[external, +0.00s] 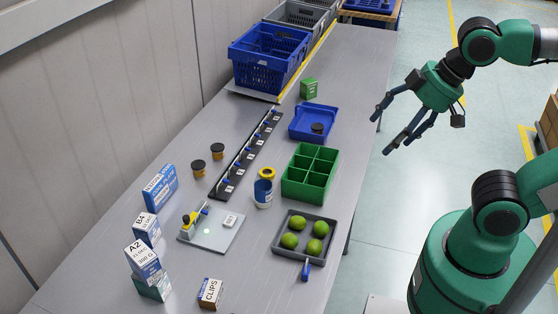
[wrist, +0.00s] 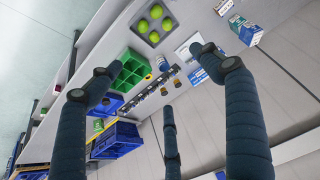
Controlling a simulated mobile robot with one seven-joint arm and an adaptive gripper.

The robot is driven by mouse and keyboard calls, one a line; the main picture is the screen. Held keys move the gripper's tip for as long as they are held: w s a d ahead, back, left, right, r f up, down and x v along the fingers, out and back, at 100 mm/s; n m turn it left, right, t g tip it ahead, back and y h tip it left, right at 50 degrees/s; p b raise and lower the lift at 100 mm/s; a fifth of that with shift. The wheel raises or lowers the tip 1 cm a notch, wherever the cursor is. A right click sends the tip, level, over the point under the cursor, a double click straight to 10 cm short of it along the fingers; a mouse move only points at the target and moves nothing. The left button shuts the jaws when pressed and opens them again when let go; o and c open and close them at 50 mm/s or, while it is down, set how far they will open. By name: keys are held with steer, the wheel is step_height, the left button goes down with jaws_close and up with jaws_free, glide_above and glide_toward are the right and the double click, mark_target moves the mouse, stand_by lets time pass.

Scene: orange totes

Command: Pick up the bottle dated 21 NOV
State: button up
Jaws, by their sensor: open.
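No date reading 21 NOV is legible in either view, so I cannot tell which item is the bottle. Two small amber jars with black lids, a nearer one (external: 199,168) and a farther one (external: 217,152), stand on the table left of the long black strip. Another small dark-lidded container (external: 317,128) sits in the shallow blue tray (external: 303,133). My gripper (external: 388,132) is open and empty, in the air beyond the table's right edge, apart from all of these. Its three spread fingers also show in the wrist view (wrist: 158,76).
A black strip (external: 226,181) with white tags runs along the table (external: 352,62). A green divided box (external: 293,189), a grey tray (external: 284,246) of green fruit, a blue-white cup (external: 263,193) and several cartons (external: 160,189) stand nearby. Blue crates (external: 258,72) are behind.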

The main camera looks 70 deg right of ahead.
steer(key=c, duration=0.3)
steer(key=shift+w, duration=0.1)
